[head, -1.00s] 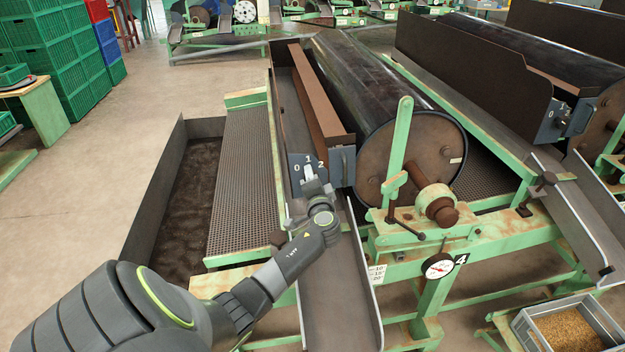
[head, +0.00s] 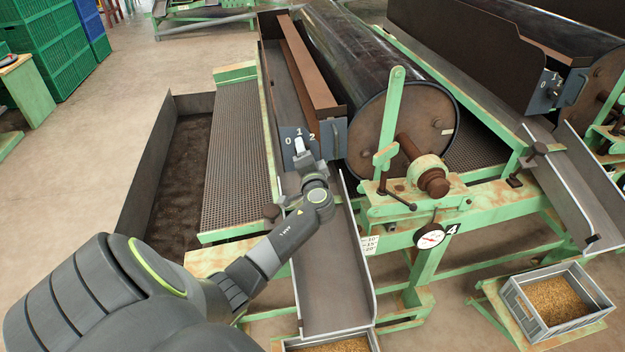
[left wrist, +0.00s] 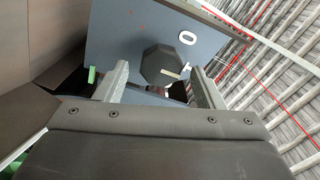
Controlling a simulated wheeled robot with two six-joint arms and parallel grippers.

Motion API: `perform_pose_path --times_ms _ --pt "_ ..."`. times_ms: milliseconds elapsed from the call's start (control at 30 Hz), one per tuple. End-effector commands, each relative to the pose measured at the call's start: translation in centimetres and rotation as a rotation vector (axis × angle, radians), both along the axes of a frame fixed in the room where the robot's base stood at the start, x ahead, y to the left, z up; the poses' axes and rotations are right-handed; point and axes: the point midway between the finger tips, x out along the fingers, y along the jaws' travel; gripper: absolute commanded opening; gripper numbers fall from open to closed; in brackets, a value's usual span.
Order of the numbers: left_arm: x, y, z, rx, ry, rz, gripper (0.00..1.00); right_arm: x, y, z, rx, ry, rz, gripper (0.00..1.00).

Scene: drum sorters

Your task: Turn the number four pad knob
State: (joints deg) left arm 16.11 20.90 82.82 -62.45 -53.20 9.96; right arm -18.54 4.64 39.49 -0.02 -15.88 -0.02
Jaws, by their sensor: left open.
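My right gripper is not in view.
A metal chute (head: 334,265) lies below my left forearm. The drum (head: 390,120), a green lever (head: 391,120) and a dial (head: 429,236) are to the right. A grain crate (head: 516,303) stands low right. Open floor (head: 130,100) is at the left.

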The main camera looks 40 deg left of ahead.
Motion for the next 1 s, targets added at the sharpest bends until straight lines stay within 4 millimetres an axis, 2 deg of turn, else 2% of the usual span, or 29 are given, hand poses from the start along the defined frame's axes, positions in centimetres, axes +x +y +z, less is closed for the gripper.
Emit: perform_pose_path --times_ms 600,800,1000 --pt "-8.3 -10.2 -0.3 -0.008 0.000 0.003 0.63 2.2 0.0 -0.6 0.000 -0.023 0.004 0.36" --pt "-9.6 -11.9 -0.2 -0.005 0.000 0.000 0.63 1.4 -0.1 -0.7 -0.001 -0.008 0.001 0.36" --pt "-10.0 -12.4 -0.1 -0.002 0.003 0.002 0.63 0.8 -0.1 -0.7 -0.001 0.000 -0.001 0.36"
